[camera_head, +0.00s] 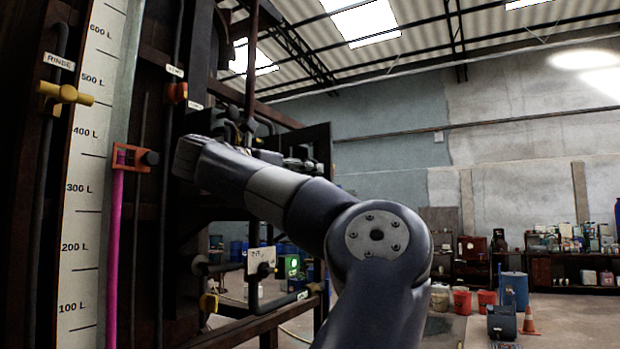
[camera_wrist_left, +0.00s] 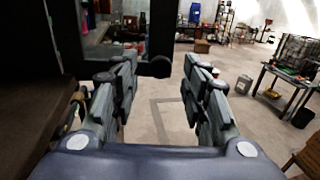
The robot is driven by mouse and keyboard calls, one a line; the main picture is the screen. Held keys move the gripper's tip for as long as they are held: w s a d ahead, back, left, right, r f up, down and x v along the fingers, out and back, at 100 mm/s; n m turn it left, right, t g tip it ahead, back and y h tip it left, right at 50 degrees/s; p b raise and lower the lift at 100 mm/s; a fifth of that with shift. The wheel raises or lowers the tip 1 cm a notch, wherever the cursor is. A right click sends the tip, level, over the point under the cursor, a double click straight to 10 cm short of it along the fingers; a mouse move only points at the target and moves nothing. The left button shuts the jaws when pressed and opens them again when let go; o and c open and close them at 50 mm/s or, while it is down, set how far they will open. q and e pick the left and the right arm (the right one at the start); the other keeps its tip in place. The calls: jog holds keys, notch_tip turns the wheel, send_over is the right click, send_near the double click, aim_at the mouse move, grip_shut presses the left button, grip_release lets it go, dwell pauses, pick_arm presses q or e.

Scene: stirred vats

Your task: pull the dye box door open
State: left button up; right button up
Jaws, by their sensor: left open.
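In the head view, my left arm reaches across to the dark vat frame. My left gripper (camera_head: 300,163) shows small and partly hidden behind the arm, in front of a dark panel (camera_head: 319,142), which may be the dye box door. In the left wrist view, the gripper (camera_wrist_left: 160,92) is open, its two fingers apart with nothing held between them. A dark round knob (camera_wrist_left: 155,67) shows ahead, between the fingertips and nearer the left one. It adjoins a dark upright frame (camera_wrist_left: 163,30). I cannot tell whether a finger touches it. My right gripper is not in view.
The vat's level scale (camera_head: 82,190), a yellow valve handle (camera_head: 65,94) and a red clamp (camera_head: 133,158) are at the left. Pipes (camera_head: 265,300) run below my arm. Buckets (camera_head: 462,301) and an orange cone (camera_head: 530,320) stand on the floor, right. A table (camera_wrist_left: 285,85) stands right in the wrist view.

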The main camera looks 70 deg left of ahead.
pick_arm(q)
jog(key=v, duration=0.9)
jog(key=shift+s+d, duration=0.1)
